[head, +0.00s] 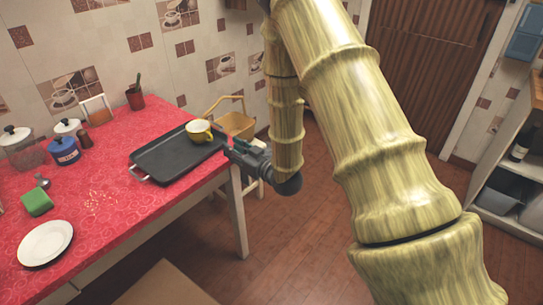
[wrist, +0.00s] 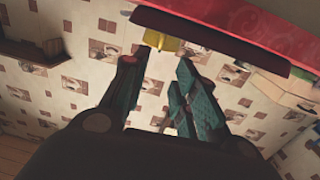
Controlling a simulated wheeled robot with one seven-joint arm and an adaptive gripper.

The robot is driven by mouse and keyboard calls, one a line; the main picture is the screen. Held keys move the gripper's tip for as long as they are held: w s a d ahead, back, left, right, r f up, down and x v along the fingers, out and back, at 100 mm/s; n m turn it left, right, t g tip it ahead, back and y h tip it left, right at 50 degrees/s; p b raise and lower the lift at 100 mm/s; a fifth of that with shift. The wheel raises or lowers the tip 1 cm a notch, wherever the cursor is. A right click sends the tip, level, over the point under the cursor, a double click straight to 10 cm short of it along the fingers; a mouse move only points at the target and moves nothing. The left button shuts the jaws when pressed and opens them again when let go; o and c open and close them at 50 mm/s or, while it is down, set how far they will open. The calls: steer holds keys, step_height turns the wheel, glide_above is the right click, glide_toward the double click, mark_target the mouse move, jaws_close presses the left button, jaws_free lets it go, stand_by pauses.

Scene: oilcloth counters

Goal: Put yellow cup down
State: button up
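The yellow cup (head: 200,132), pale inside, stands upright on the black tray (head: 160,160), near its far right end. In the wrist view part of the yellow cup (wrist: 161,41) shows beyond and between my fingertips. My gripper (head: 229,150) is at the table's right edge, just right of the cup, at about tray height. In the wrist view my gripper (wrist: 160,62) has its fingers spread, with a gap between them and nothing held. The cup's underside is hidden.
The red-covered table (head: 110,225) also holds a white plate (head: 46,243), a green sponge (head: 37,202), a blue pot (head: 64,151) and a plant pot (head: 136,97). A wooden chair (head: 236,122) stands behind the table's right end. Floor right of the table is open.

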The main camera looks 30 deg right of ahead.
steer(key=s+a+f+m+g+h, duration=0.15)
steer(key=s+f+g, duration=0.25)
steer(key=s+f, duration=0.65)
steer(key=s+a+f+m+g+h, duration=0.15)
steer(key=s+f+g, duration=0.25)
steer(key=s+f, duration=0.7)
steer(key=s+a+f+g+h, duration=0.1)
steer(key=s+f+g, duration=0.3)
steer(key=s, duration=0.8)
steer(key=s+a+f+g+h, duration=0.1)
steer(key=s+f+g, duration=0.3)
steer(key=s+f, duration=0.4)
steer(key=s, duration=0.4)
steer(key=shift+s+a+f+m+g, duration=0.15)
steer(key=shift+f+m+g, duration=0.15)
steer(key=shift+m+g, duration=0.1)
